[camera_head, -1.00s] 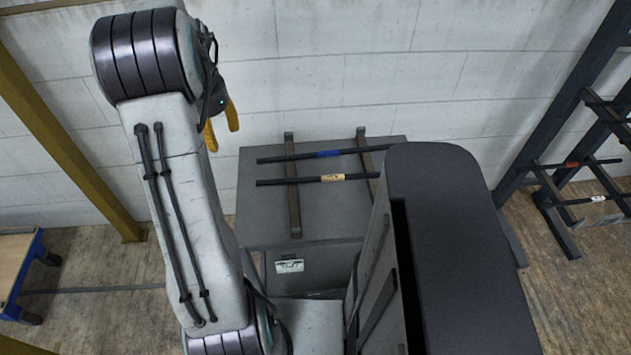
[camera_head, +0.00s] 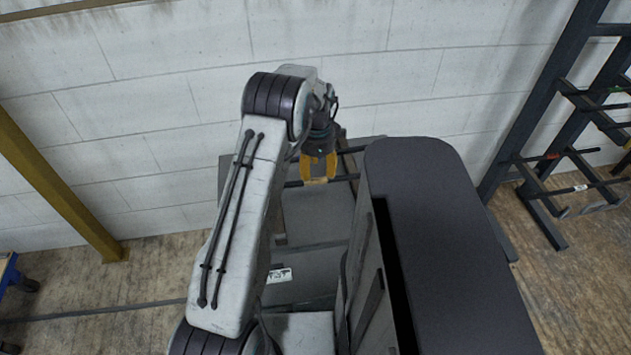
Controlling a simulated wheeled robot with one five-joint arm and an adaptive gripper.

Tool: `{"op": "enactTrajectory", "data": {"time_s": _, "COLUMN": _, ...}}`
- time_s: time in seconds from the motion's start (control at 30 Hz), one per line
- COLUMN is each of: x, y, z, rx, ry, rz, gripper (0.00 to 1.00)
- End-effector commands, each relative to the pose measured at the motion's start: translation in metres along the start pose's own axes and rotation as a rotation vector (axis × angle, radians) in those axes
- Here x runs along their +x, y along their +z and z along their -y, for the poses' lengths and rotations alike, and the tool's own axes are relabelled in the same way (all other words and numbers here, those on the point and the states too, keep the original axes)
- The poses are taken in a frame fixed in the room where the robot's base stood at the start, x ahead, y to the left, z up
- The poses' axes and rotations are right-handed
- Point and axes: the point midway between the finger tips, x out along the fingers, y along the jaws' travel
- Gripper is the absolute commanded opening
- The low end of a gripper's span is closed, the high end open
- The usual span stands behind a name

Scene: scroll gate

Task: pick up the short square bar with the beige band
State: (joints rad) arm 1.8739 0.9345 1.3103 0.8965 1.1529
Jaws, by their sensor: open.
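The dark bar with the beige band (camera_head: 345,178) lies across two dark rails on the grey cabinet top (camera_head: 318,215). Only parts of it show on both sides of my gripper (camera_head: 319,181). Its beige band is hidden or cannot be told apart from the yellow fingers. My gripper is open, with its fingers pointing down over the middle of this bar. I cannot tell whether the fingers are around the bar or still above it.
Another dark bar (camera_head: 350,150) lies behind, mostly covered by my gripper and arm. A dark rack (camera_head: 545,190) with several bars stands at the right. A yellow post (camera_head: 60,185) stands at the left. A pale block wall (camera_head: 150,100) closes off the back.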

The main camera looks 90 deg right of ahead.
Motion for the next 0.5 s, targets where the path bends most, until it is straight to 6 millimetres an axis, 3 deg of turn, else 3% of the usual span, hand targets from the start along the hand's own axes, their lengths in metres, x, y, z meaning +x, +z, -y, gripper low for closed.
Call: {"op": "enactTrajectory", "data": {"time_s": 0.5, "x": 0.049, "y": 0.003, "z": 0.004, "rx": -0.002, "ry": 0.001, "rz": 0.000, "gripper": 0.52}}
